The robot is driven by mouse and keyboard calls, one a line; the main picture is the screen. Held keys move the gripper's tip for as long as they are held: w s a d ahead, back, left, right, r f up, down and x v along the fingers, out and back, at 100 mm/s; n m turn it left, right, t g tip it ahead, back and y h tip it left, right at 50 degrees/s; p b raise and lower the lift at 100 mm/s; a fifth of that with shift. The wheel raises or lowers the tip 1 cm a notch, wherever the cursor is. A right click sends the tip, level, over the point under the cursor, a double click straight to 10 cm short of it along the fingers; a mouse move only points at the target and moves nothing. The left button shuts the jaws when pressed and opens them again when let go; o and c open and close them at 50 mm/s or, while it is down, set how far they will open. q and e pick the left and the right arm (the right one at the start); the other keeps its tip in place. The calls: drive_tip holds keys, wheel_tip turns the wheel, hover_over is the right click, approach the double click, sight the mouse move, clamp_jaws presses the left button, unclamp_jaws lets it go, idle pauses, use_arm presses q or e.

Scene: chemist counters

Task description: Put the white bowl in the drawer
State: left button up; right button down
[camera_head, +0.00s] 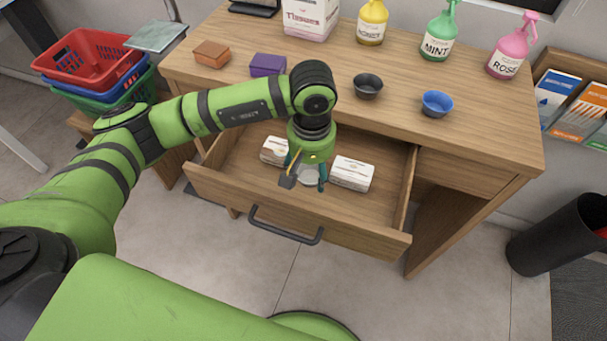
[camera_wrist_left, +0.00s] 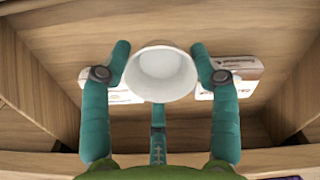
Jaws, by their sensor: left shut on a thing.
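The white bowl (camera_wrist_left: 161,72) is between the fingers of my left gripper (camera_wrist_left: 160,75), which is shut on it. In the head view the bowl (camera_head: 308,175) shows only in part below my left gripper (camera_head: 305,178), whose wrist hides the rest. The drawer (camera_head: 230,190) is pulled open at the front of the wooden counter. The gripper and bowl are over or inside the drawer, between two white boxes. I cannot tell whether the bowl touches the drawer floor. My right gripper is not in view.
One white box (camera_head: 353,173) lies right of the gripper and another (camera_head: 274,151) left of it. On the counter stand a black bowl (camera_head: 368,86), a blue bowl (camera_head: 437,103), a purple box (camera_head: 268,65) and several bottles. The drawer's right part is clear.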

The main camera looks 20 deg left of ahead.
sight(304, 178)
use_arm(q)
drive_tip(key=shift+s+a+f, duration=0.25)
drive_tip(key=shift+a+f, duration=0.2)
drive_tip(key=shift+a, duration=0.15)
wheel_tip(304, 178, down, 3)
drive_tip(key=shift+f+p, duration=0.15)
drive_tip(key=shift+p, duration=0.5)
drive_tip(key=shift+f, duration=0.3)
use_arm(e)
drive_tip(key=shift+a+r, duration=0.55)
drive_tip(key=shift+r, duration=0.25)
use_arm(q)
drive_tip(key=shift+f, duration=0.2)
drive_tip(key=o, duration=1.1)
drive_tip(key=shift+o, duration=0.2)
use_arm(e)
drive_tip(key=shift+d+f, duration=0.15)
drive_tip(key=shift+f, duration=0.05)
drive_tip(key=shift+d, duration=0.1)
